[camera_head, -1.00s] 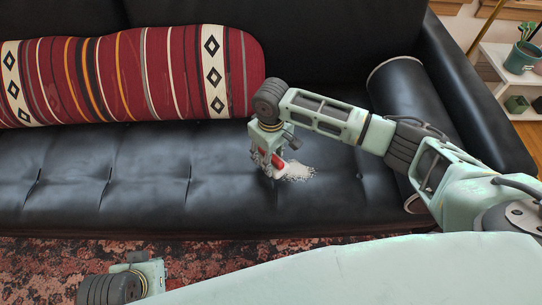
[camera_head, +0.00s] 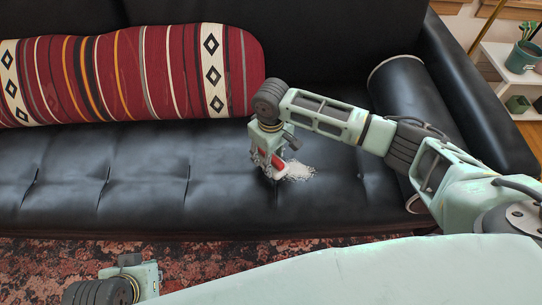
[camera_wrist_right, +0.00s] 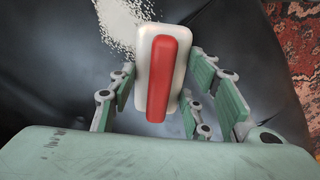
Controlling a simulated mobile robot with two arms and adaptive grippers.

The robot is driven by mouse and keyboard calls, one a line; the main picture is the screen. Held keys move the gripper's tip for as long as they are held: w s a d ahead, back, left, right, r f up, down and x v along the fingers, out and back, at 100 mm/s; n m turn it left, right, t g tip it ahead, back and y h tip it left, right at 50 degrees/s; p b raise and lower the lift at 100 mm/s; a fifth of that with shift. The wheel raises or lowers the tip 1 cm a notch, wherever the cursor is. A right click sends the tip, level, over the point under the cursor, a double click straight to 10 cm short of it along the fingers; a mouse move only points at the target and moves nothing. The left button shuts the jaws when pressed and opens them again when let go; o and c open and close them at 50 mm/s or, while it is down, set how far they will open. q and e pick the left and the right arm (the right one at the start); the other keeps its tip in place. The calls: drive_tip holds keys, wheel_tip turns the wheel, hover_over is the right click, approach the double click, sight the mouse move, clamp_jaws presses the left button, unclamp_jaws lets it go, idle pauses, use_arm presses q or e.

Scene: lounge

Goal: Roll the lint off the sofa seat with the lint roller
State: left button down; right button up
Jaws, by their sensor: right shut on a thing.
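The black sofa seat (camera_head: 145,180) spans the head view. A patch of white lint (camera_head: 299,172) lies on its right half and shows at the upper left of the right wrist view (camera_wrist_right: 122,22). My right gripper (camera_head: 268,165) is low over the seat at the lint's left edge. It is shut on the lint roller (camera_wrist_right: 163,78), which has a red handle and a white body; the roller also shows in the head view (camera_head: 277,162). Whether the roller touches the seat is hard to tell. My left gripper (camera_head: 150,275) is at the lower left, its fingers hidden.
A striped red cushion (camera_head: 130,75) leans on the backrest at the left. A black bolster (camera_head: 410,105) lies by the right armrest. A patterned rug (camera_head: 50,262) covers the floor in front. The left and middle seat is clear.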

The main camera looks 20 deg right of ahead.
drive_tip(key=shift+f, duration=0.95)
